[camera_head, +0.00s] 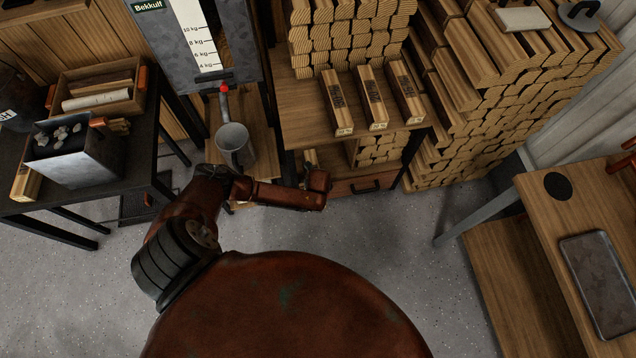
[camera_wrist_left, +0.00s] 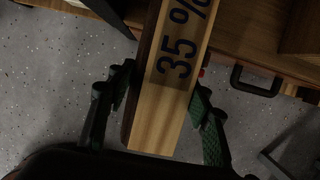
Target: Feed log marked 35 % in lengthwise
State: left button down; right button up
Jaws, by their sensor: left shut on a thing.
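My left gripper (camera_head: 316,188) is in the middle of the head view, in front of the wooden stand with the drawer. In the left wrist view its two dark green fingers (camera_wrist_left: 163,100) are shut on either side of a pale wooden log (camera_wrist_left: 158,125) with "35 %" printed on its face. The log runs away from the gripper toward the top of that view, and its far end is cut off. In the head view most of it is hidden by the arm. My right gripper is in no view, and I see no stove opening.
Three marked logs (camera_head: 373,97) lie on the stand's top, before stacked firewood (camera_head: 480,110). Its drawer handle (camera_head: 365,187) faces the gripper. A metal cup (camera_head: 233,143) stands under a scale hopper at left. A bench with a tray (camera_head: 600,280) is at right. Floor (camera_head: 400,250) is clear between.

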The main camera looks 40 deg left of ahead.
pick_arm(q)
jog(key=w+a+b, duration=0.1)
jog(key=w+a, duration=0.2)
jog(key=a, duration=0.1)
jog(key=shift+w, duration=0.2)
jog(key=shift+w+a+r+b, duration=0.1)
jog(key=shift+w+a+b, duration=0.2)
jog(key=shift+w+a, duration=0.4)
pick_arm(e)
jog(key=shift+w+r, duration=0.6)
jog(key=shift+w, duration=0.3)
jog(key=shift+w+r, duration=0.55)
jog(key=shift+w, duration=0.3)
pick_arm(q)
jog(key=shift+f, duration=0.55)
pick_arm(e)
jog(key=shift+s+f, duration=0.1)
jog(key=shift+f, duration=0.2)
pick_arm(q)
jog(key=c, duration=1.2)
grip_release()
jog(key=shift+c, duration=0.2)
jog(key=o, duration=0.6)
jog(key=shift+s+f, duration=0.1)
jog(key=shift+s, duration=0.1)
